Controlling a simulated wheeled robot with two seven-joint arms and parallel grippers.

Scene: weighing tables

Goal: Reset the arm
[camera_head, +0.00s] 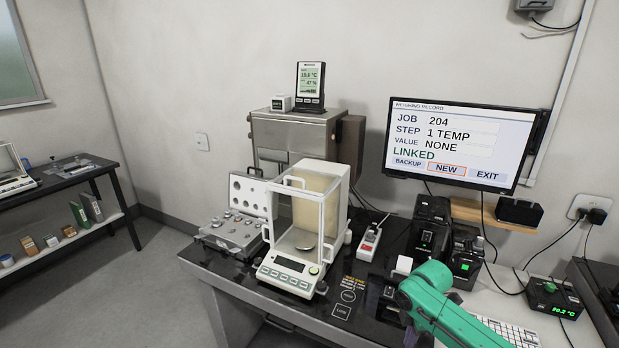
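My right arm, a teal-green link, comes in from the bottom right and bends over the front of the weighing table (222,268). My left arm and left gripper are not in view. An analytical balance (290,270) with a glass draft shield stands on the table, with a small round pan inside and a blank-looking display. A monitor (460,145) on the wall reads job 204, step 1 TEMP, value NONE, LINKED, with NEW outlined.
An open case of weights (232,232) sits left of the balance. A climate display (311,85) stands on a metal box (290,135) behind. Black devices (428,235) and a keyboard (510,332) are near my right arm. Another table (60,185) stands far left, with clear floor between.

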